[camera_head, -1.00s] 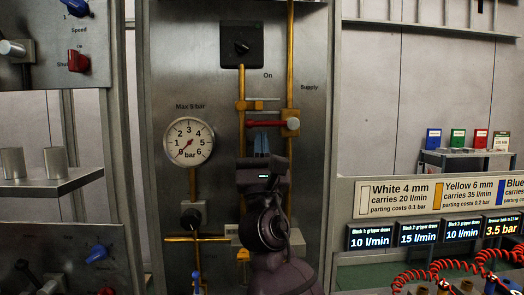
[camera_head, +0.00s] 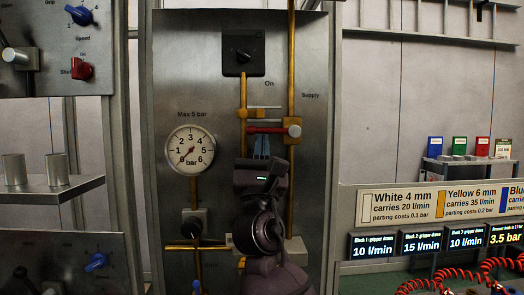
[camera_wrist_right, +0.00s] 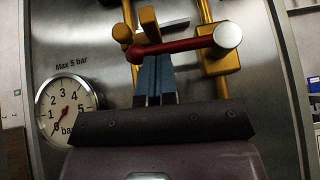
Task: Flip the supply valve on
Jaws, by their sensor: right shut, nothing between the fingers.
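The supply valve is on the steel panel, under the word "Supply". Its red lever (camera_head: 268,130) lies horizontal, running left from a silver round hub (camera_head: 294,131) on a brass pipe. In the right wrist view the red lever (camera_wrist_right: 185,46) crosses just above my fingertips, with the silver hub (camera_wrist_right: 228,35) at its right end. My right gripper (camera_head: 261,140) points up, shut and empty, its blue fingers just below the lever; they also show in the right wrist view (camera_wrist_right: 155,62). I cannot tell whether they touch the lever. My left gripper is not in view.
A pressure gauge (camera_head: 190,149), needle near 0, is left of the valve. A black knob (camera_head: 243,57) is above. A brass pipe (camera_head: 291,70) runs up to the right. Left are a shelf (camera_head: 85,184) with two metal cylinders and control panels; right are displays (camera_head: 422,241) and red coiled hoses.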

